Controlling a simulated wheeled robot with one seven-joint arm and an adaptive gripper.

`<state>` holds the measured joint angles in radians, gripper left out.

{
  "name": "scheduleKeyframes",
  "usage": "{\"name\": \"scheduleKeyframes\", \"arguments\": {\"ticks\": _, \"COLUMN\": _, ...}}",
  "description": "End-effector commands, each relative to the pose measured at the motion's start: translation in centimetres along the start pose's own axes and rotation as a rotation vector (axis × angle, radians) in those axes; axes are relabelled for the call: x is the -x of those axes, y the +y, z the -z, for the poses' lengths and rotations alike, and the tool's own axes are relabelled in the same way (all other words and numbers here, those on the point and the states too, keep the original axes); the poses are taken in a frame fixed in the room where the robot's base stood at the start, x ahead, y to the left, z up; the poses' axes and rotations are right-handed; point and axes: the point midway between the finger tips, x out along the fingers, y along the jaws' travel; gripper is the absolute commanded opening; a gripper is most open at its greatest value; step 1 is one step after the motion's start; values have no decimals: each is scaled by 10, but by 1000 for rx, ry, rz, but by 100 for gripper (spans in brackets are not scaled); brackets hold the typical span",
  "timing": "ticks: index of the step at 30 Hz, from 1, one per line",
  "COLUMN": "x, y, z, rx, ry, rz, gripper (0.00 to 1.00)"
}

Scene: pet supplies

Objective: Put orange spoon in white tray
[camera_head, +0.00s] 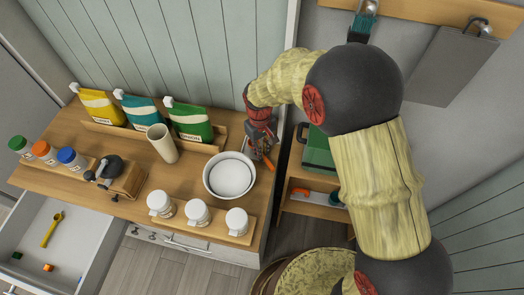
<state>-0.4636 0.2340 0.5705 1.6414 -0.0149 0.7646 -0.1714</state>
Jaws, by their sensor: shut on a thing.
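My gripper (262,148) is above the right end of the wooden counter, just right of the white bowl. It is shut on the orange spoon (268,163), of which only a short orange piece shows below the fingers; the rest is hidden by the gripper. An open white tray-like drawer (88,217) is at the lower left, below the counter's front edge. It holds a yellow spoon (52,230) and small coloured cubes (48,267). No other white tray is clearly in view.
A white bowl (229,178), white-lidded jars (198,212), a beige cup (161,143), a brown block (127,178) with a dark item, coloured-lid bottles (45,151) and upright bags (190,122) crowd the counter (90,190). A green box (318,150) stands right.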

Motion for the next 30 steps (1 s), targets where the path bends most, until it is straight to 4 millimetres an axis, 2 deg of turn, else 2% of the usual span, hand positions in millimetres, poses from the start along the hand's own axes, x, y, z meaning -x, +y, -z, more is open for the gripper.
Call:
{"name": "scheduleKeyframes", "arguments": {"ticks": 3, "x": -3, "y": 0, "z": 0, "rx": 0, "ry": -1, "rz": 0, "gripper": 0}}
{"name": "scheduleKeyframes", "arguments": {"ticks": 4, "x": -3, "y": 0, "z": 0, "rx": 0, "ry": 0, "rz": 0, "gripper": 13}}
{"name": "scheduleKeyframes", "arguments": {"ticks": 7, "x": -2, "y": 0, "z": 0, "rx": 0, "ry": -1, "rz": 0, "gripper": 19}}
{"name": "scheduleKeyframes", "arguments": {"ticks": 15, "x": -2, "y": 0, "z": 0, "rx": 0, "ry": -1, "rz": 0, "gripper": 19}}
{"name": "scheduleKeyframes", "arguments": {"ticks": 19, "x": 4, "y": 0, "z": 0, "rx": 0, "ry": 0, "rz": 0, "gripper": 19}}
{"name": "scheduleKeyframes", "arguments": {"ticks": 23, "x": 23, "y": 0, "z": 0, "rx": 0, "ry": 2, "rz": 0, "gripper": 19}}
{"name": "scheduleKeyframes", "arguments": {"ticks": 30, "x": 73, "y": 0, "z": 1, "rx": 0, "ry": 3, "rz": -1, "gripper": 19}}
